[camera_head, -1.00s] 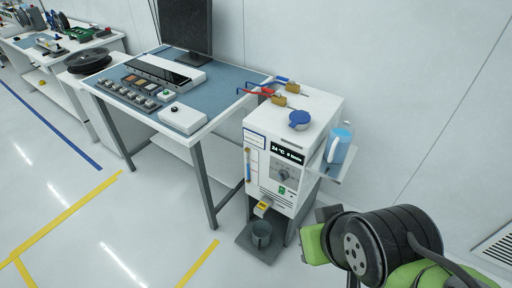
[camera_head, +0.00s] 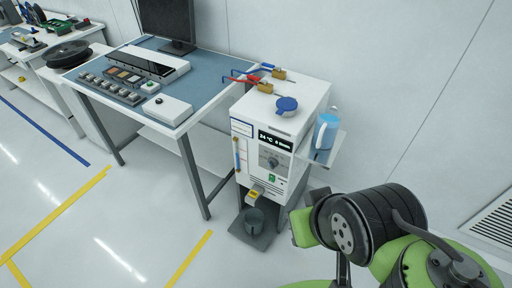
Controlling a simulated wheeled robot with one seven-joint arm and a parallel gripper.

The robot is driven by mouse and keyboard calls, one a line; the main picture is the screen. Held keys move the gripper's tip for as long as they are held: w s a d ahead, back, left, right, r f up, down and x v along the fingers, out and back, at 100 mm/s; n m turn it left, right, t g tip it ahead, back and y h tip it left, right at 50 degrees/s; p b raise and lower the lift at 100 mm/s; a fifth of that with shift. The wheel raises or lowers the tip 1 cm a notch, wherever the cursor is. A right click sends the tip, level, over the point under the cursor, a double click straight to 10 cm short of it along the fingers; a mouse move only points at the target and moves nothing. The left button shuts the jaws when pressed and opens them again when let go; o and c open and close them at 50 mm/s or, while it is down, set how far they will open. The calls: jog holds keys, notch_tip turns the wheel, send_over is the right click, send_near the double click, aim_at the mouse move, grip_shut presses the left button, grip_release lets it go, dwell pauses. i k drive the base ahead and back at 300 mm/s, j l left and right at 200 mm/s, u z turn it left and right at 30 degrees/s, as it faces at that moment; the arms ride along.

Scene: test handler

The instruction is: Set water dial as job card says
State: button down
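The water unit (camera_head: 285,124) is a white box on dark legs in the middle of the head view. Its front has a dark display (camera_head: 276,140) reading 24 °C and a flow figure too small to read surely. The grey water dial (camera_head: 271,161) sits just below the display; its exact setting is too small to tell. A white label (camera_head: 241,128) is on the upper left of the front, but I cannot tell whether it is the job card. My green and black arm is at the lower right, apart from the unit. My gripper's fingers cannot be made out.
A blue jug (camera_head: 326,131) stands on a side shelf at the unit's right. A blue cap (camera_head: 286,105) and red and blue hoses with brass valves lie on top. A bench (camera_head: 215,97) with a monitor is left. Front floor is clear.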

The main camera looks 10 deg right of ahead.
aim_at(273, 162)
jog(key=i+j+u, duration=0.2)
jog(key=j+u, duration=0.15)
jog(key=i+j+u, duration=0.4)
jog(key=k+j, duration=0.1)
